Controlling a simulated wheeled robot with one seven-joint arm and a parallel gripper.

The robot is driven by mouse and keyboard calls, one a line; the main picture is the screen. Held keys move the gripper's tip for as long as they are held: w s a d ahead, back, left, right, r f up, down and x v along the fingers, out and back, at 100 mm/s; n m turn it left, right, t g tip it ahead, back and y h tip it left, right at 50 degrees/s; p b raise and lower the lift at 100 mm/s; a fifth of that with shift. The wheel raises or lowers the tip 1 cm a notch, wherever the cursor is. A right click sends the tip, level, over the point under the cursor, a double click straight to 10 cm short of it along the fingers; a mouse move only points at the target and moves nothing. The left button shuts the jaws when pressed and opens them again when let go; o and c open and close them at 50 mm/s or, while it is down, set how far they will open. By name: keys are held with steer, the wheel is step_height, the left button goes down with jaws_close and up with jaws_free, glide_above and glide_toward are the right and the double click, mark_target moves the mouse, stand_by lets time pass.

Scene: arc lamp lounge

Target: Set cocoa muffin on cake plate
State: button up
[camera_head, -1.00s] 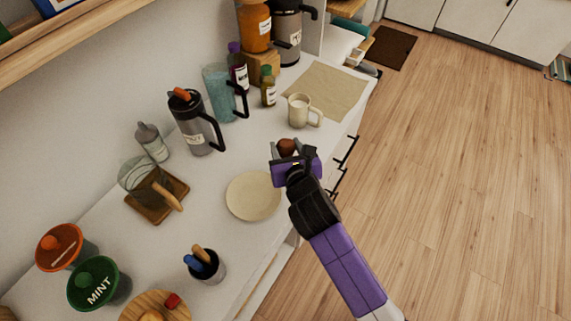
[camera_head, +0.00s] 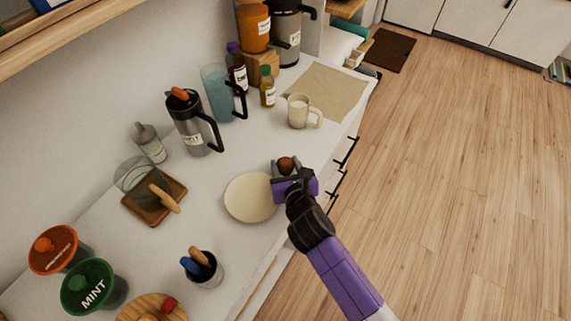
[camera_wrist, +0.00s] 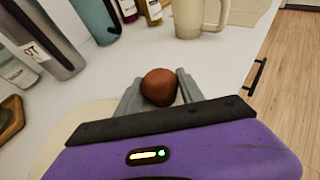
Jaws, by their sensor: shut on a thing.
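The cocoa muffin (camera_head: 286,164), a small round brown thing, is between the fingers of my gripper (camera_head: 285,170). In the wrist view the muffin (camera_wrist: 159,87) sits between the two grey fingertips of my gripper (camera_wrist: 158,92), which are shut on it. The cake plate (camera_head: 249,197) is a pale cream disc on the white counter, just left of my gripper. It also shows in the wrist view (camera_wrist: 75,131), partly hidden by my gripper's purple body. The muffin is beside the plate's right edge, not over its middle. I cannot tell its exact height above the counter.
A cream mug (camera_head: 299,112) stands behind my gripper, near a tan mat (camera_head: 328,91). A dark pitcher (camera_head: 190,123), a blue jug (camera_head: 218,93) and a wooden board with a glass (camera_head: 152,205) line the back. A utensil cup (camera_head: 207,271) stands in front of the plate.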

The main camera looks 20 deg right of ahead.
steer(key=o, duration=1)
steer(key=shift+f, duration=0.1)
steer(key=shift+o, duration=0.2)
steer(key=shift+s+r, duration=0.15)
steer(key=shift+r, duration=0.05)
steer(key=v, duration=1.1)
steer(key=shift+s+r, duration=0.25)
steer(key=shift+s, duration=0.05)
